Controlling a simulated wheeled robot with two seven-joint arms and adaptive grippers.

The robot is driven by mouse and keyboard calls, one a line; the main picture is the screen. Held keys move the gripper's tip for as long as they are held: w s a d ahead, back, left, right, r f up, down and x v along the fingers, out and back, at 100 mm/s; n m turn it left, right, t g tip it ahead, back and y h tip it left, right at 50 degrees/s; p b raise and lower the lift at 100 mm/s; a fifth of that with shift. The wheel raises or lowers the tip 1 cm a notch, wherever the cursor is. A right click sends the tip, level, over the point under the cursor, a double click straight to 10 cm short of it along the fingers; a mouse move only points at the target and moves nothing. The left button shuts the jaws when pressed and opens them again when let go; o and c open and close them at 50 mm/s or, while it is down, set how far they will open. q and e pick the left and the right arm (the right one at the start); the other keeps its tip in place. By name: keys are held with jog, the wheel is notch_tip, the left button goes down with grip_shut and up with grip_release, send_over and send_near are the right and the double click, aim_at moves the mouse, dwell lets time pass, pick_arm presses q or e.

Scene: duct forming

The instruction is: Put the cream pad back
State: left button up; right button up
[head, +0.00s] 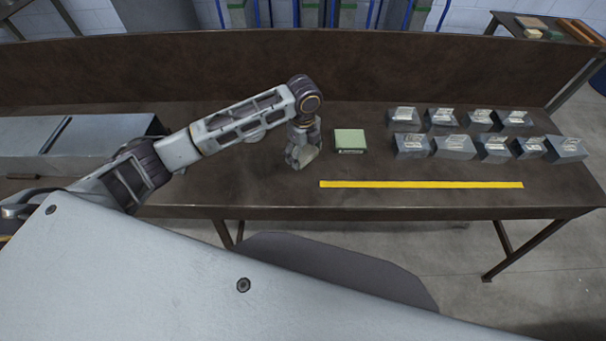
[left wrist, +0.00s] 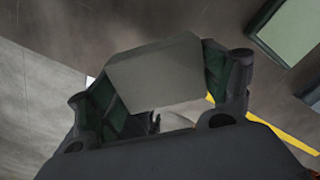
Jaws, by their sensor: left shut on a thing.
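My left gripper (head: 302,158) is low over the bench, just left of a pale green pad (head: 350,140). It is shut on a pale, flat-faced block, which I take as the cream pad; it looks grey-beige in shadow. In the left wrist view the cream pad (left wrist: 155,72) sits between the two fingers of the left gripper (left wrist: 160,88). Whether it touches the bench I cannot tell. The green pad also shows at the upper right of the left wrist view (left wrist: 292,30). My right gripper is not in view.
A yellow strip (head: 420,184) lies along the bench front (head: 260,190). Several grey metal blocks (head: 455,146) stand in two rows at the right. A metal duct piece (head: 60,140) lies at the left. A side table holds small pads (head: 531,22) at the far right.

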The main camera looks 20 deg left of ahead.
pick_arm(q)
jog(key=shift+f, duration=0.1)
dwell(0.4)
send_over(303, 175)
jog(key=shift+d+f, duration=0.1)
jog(key=shift+f, duration=2.95)
jog(key=shift+f, duration=0.15)
jog(key=shift+f+p, duration=0.35)
jog(key=shift+f, duration=1.4)
jog(key=shift+f, duration=0.1)
jog(key=o, duration=1.1)
notch_tip(303, 175, up, 12)
jog(key=shift+r+b, duration=0.15)
jog(key=shift+b, duration=0.35)
